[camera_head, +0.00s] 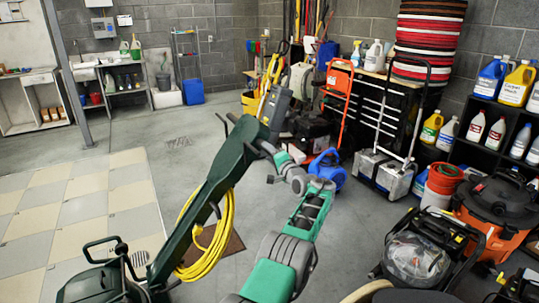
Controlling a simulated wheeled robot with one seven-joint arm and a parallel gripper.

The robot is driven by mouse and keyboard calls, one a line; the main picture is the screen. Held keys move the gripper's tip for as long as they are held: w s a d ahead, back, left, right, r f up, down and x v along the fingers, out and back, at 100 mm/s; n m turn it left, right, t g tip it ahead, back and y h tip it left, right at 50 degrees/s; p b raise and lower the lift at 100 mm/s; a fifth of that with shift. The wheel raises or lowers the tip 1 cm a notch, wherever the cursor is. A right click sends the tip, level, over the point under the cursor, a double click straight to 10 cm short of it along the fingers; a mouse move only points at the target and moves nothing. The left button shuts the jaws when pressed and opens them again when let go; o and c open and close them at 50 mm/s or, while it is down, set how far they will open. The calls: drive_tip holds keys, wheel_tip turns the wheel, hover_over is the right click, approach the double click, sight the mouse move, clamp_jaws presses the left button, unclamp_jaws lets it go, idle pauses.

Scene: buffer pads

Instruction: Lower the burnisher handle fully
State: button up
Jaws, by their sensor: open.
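The burnisher is a dark green floor machine with its body (95,284) at the lower left. A coiled yellow cord (212,240) hangs on the handle. My green and grey arm reaches up from the bottom centre. My gripper (258,149) is at the arm's far end, close beside the upper handle just below the control box. It is open. Its fingers are small and dark here, and I cannot tell whether they touch the handle.
An orange wet vacuum (495,215) and a black machine (420,255) are at right. Bare grey floor (150,130) lies left of the handle.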

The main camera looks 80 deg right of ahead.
drive_tip(key=v, duration=0.7)
drive_tip(key=shift+s+a, duration=0.2)
drive_tip(key=shift+a, duration=0.1)
